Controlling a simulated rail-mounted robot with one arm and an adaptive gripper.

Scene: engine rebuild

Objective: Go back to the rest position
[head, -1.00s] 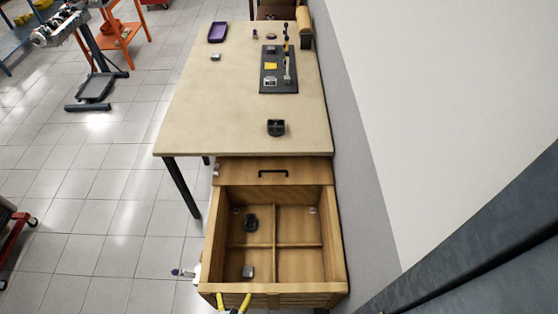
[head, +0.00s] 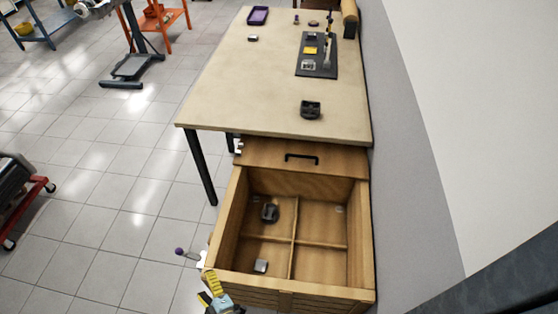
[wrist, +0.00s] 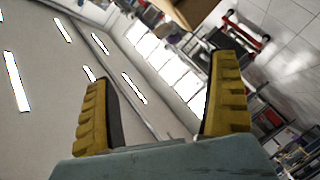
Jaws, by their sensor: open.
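My gripper (head: 215,289) shows at the bottom of the head view, just outside the near left corner of the wooden crate-like drawer box. In the wrist view my gripper (wrist: 160,105) is open, its two yellow ridged fingers wide apart with nothing between them. The wrist camera looks, tilted, across the room toward a bright ceiling or wall and the floor.
The wooden box (head: 366,230) has compartments holding a dark part (head: 270,212) and a small grey block (head: 261,266). Behind it stands the table (head: 250,95) with a black part (head: 311,109), a dark mat (head: 329,70) and a purple tray (head: 258,15).

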